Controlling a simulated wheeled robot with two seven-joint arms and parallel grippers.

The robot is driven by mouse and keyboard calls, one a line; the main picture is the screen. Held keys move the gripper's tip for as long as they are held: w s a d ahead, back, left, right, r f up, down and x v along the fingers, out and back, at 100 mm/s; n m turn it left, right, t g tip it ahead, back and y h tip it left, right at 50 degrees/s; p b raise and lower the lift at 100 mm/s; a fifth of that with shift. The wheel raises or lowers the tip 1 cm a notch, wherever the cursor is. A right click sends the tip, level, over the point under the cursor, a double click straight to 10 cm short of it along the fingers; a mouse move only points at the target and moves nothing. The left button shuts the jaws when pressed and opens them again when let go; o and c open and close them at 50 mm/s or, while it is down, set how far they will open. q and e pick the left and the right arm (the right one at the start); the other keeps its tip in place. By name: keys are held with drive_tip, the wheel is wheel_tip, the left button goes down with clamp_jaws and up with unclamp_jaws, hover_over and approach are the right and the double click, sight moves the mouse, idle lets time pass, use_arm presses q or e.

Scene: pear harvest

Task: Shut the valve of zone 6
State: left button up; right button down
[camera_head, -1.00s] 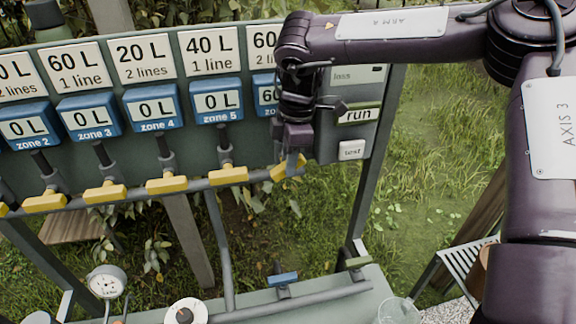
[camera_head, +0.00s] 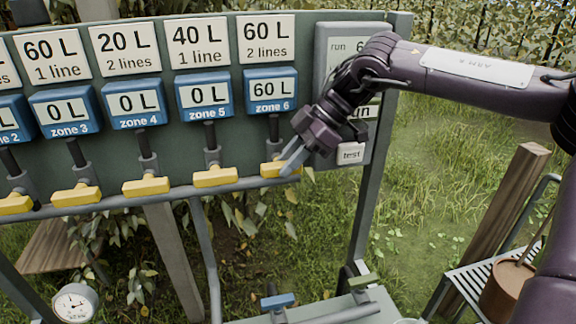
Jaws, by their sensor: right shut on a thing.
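The zone 6 valve has a yellow handle (camera_head: 271,170) on the grey pipe at the right end of the row, below the blue zone 6 meter (camera_head: 271,91), which reads 60 L. The handle now lies roughly along the pipe, like the other yellow handles. My right gripper (camera_head: 292,163) reaches in from the right and is shut on the handle's right end, hiding part of it. The white plate (camera_head: 267,40) above reads 60 L, 2 lines. My left gripper is not in view.
The zone 5 handle (camera_head: 215,177) is close on the left; its meter (camera_head: 204,96) reads 0 L. A grey control box with a test button (camera_head: 350,153) is partly behind my right arm. A blue-handled valve (camera_head: 278,301) is lower down.

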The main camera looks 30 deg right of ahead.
idle(0.4)
drive_tip(key=c, duration=1.2)
unclamp_jaws()
drive_tip(key=shift+c, duration=0.2)
drive_tip(key=shift+r, duration=0.1)
drive_tip(key=shift+r, duration=0.3)
wheel_tip(320, 180, up, 19)
drive_tip(key=shift+r+b, duration=0.15)
drive_tip(key=shift+b, duration=0.3)
